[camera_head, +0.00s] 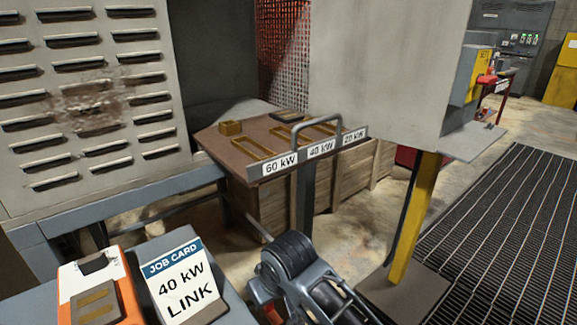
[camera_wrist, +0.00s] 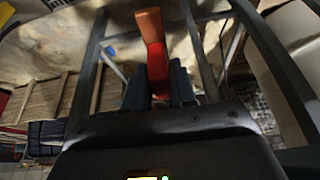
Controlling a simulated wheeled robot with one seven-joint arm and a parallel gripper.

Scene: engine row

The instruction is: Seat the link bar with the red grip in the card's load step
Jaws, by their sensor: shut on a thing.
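My gripper (camera_wrist: 158,88) is shut on the link bar (camera_wrist: 150,26) by its red grip (camera_wrist: 157,66) in the wrist view. The orange-brown bar stands out beyond the dark fingers; its far end is seen at an angle. In the head view the bar and fingertips cannot be made out clearly. The job card (camera_head: 181,281) at the lower left reads 40 kW LINK. The brown board (camera_head: 215,142) has brass-coloured outlined places behind labels 60 kW (camera_head: 280,163), 40 kW (camera_head: 321,149) and 20 kW (camera_head: 354,136). The bar is apart from the board.
A grey handle (camera_head: 319,127) rises at the board's front edge. A small brass block (camera_head: 230,127) sits at its back left. A grey cabinet (camera_head: 390,70) and yellow post (camera_head: 414,220) stand to the right. An orange-white device (camera_head: 70,285) sits beside the card.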

